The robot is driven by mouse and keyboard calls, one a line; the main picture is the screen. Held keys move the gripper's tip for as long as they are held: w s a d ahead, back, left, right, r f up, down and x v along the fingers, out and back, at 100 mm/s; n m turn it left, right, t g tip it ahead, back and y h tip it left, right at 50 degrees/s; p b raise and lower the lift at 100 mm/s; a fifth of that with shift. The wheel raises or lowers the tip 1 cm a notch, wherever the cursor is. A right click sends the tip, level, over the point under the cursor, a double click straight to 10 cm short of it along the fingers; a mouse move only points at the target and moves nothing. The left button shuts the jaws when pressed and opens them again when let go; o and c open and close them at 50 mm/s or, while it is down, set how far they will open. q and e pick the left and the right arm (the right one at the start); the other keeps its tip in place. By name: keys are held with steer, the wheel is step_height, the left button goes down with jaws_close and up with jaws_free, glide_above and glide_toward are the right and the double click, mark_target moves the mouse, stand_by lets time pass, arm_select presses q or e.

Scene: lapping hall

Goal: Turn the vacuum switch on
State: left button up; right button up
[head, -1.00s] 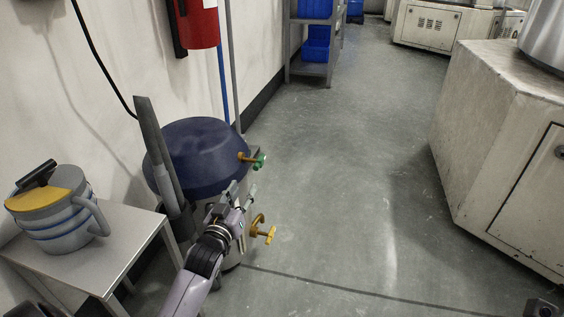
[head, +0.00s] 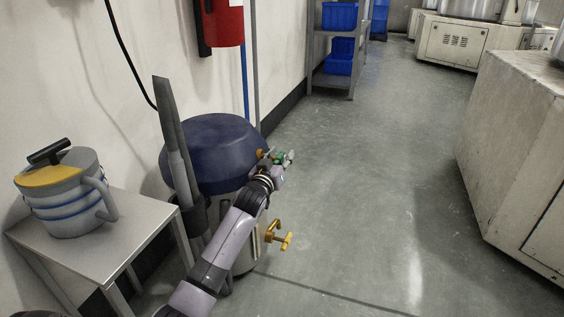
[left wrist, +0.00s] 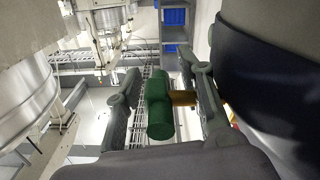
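The vacuum stands by the left wall, a grey canister with a dark blue domed lid (head: 213,152). A green knob (head: 278,157) on a brass stem sticks out from its right side below the lid, perhaps the switch. My left gripper (head: 284,160) is at this knob and partly covers it. In the left wrist view the green knob (left wrist: 160,108) and brass stem (left wrist: 184,98) lie between the two spread fingers (left wrist: 160,98). There is a gap between the left finger and the knob; contact on the right is unclear. My right gripper is out of view.
A brass valve (head: 278,237) sticks out low on the canister. A grey wand (head: 175,150) stands at its left. A small metal table (head: 140,222) holds a jug (head: 65,195). A fire extinguisher (head: 220,22) hangs above. The floor (head: 370,170) to the right is clear.

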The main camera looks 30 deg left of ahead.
arm_select(q)
steer(key=shift+w+a, duration=0.15)
steer(key=shift+w, duration=0.3)
jaws_close()
stand_by(0.4)
